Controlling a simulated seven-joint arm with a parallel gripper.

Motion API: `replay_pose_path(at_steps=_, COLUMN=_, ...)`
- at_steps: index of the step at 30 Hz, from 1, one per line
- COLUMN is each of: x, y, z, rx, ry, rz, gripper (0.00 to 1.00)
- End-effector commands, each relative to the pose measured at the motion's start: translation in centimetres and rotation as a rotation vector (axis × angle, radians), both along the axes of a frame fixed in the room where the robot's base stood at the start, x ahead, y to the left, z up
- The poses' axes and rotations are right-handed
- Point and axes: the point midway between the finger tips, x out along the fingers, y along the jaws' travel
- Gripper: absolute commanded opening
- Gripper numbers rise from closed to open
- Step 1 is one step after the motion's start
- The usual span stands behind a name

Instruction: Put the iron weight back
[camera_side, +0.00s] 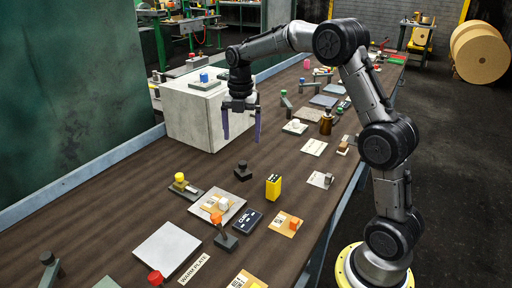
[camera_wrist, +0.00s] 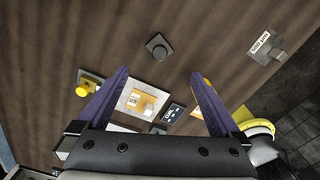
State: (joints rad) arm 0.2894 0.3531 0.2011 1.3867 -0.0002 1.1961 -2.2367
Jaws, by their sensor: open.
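A dark block with a round knob on top, which looks like the iron weight (camera_side: 243,171), stands upright on the brown table; it also shows in the wrist view (camera_wrist: 158,47). My gripper (camera_side: 241,135) hangs above the table, behind and above the weight in the side view. Its two purple fingers are apart with nothing between them. In the wrist view my gripper (camera_wrist: 160,73) shows both fingers spread, with the weight beyond the tips, apart from them. A grey plate with an orange-and-white card and a white block (camera_side: 224,203) lies in front of the weight.
A large pale block (camera_side: 185,120) stands at left behind my gripper. A yellow box (camera_side: 273,186), a dark labelled box (camera_side: 246,221), a yellow-knobbed fixture (camera_side: 181,182) and an orange-topped lever (camera_side: 222,236) stand around the weight. A bare grey plate (camera_side: 167,248) lies nearer. Table directly around the weight is clear.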

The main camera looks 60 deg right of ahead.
Motion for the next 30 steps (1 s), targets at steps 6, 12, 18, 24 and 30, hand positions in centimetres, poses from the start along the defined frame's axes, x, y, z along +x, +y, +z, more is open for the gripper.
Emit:
replay_pose_path(at_steps=6, x=-3.6, y=3.1, z=4.2, rx=-0.007, ry=-0.079, rz=-0.275, gripper=1.00)
replay_pose_path(at_steps=12, x=-10.1, y=7.2, z=7.9, rx=0.039, ry=-0.192, rz=-0.712, gripper=1.00)
replay_pose_path(at_steps=18, x=-17.2, y=10.3, z=9.1, rx=0.150, ry=-0.286, rz=-1.148, gripper=1.00)
replay_pose_path(at_steps=24, x=-23.8, y=12.3, z=8.0, rx=0.313, ry=-0.335, rz=-1.557, gripper=1.00)
replay_pose_path(at_steps=30, x=-27.5, y=13.2, z=6.2, rx=0.445, ry=-0.331, rz=-1.822, gripper=1.00)
